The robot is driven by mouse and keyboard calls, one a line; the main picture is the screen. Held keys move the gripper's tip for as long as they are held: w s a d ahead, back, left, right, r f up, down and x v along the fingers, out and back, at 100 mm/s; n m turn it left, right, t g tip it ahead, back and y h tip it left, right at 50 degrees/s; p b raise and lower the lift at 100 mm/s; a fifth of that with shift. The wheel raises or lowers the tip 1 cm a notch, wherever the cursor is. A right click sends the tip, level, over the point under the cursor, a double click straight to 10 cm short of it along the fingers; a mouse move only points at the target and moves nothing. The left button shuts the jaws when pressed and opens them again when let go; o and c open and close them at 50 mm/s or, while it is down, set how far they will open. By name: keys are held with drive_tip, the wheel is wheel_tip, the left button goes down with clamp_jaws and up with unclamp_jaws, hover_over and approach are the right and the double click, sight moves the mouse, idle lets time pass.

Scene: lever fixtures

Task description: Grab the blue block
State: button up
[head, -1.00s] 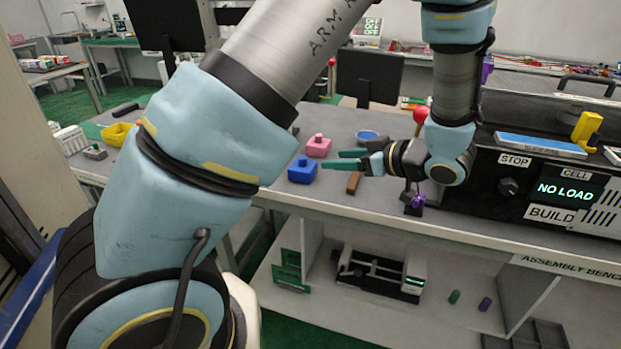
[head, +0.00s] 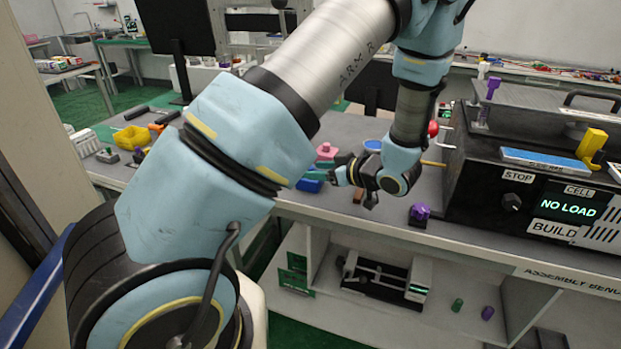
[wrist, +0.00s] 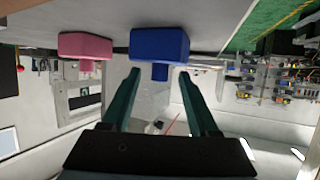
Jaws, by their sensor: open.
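The blue block (head: 311,183) sits on the bench near its front edge, partly hidden by my arm and gripper in the head view. In the wrist view the blue block (wrist: 160,45), with its small knob, appears upside down just beyond the fingertips, roughly between them. My gripper (wrist: 160,75) is open, with its two green fingers apart and nothing between them. In the head view my gripper (head: 322,172) is low over the bench and points left at the block. Whether a finger touches the block cannot be told.
A pink block (head: 326,151) stands just behind the blue one, and shows beside it in the wrist view (wrist: 85,46). A blue disc (head: 373,145) and a purple piece (head: 419,214) lie nearby. The black control box (head: 530,180) stands to the right.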

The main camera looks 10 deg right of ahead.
clamp_jaws()
idle(0.4)
idle(0.4)
